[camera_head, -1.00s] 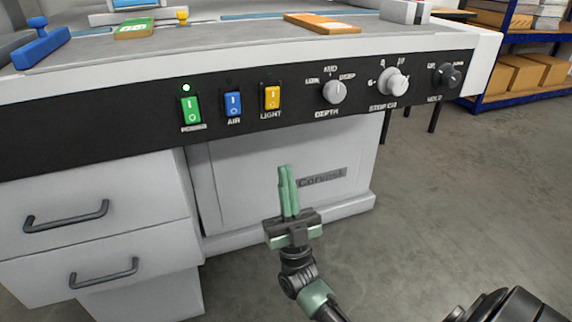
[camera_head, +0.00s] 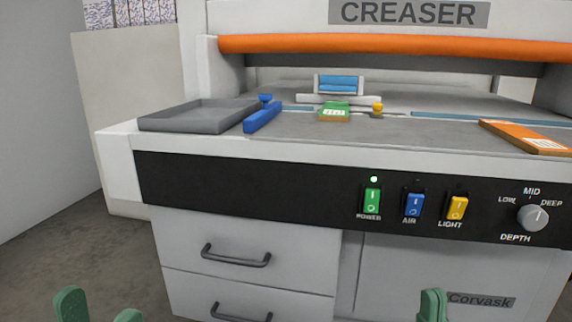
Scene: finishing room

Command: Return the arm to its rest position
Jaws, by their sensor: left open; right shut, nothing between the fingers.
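My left gripper (camera_head: 99,306) shows at the bottom left of the head view as two green fingers spread apart, open and empty. My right gripper (camera_head: 432,305) shows at the bottom right, its green fingers together and nothing held. It appears in front of the machine's lower cabinet, just left of the Corvask label (camera_head: 480,300). Both arms behind the fingers are below the picture edge. The creaser's black control panel (camera_head: 260,195) stands above both grippers, with a lit lamp over the green power switch (camera_head: 371,201).
The blue air switch (camera_head: 413,205), yellow light switch (camera_head: 457,208) and depth knob (camera_head: 532,217) line the panel. Drawer handles (camera_head: 236,257) stick out below. A grey tray (camera_head: 190,116), blue tool (camera_head: 262,117) and orange board (camera_head: 528,136) lie on top. Floor at left is clear.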

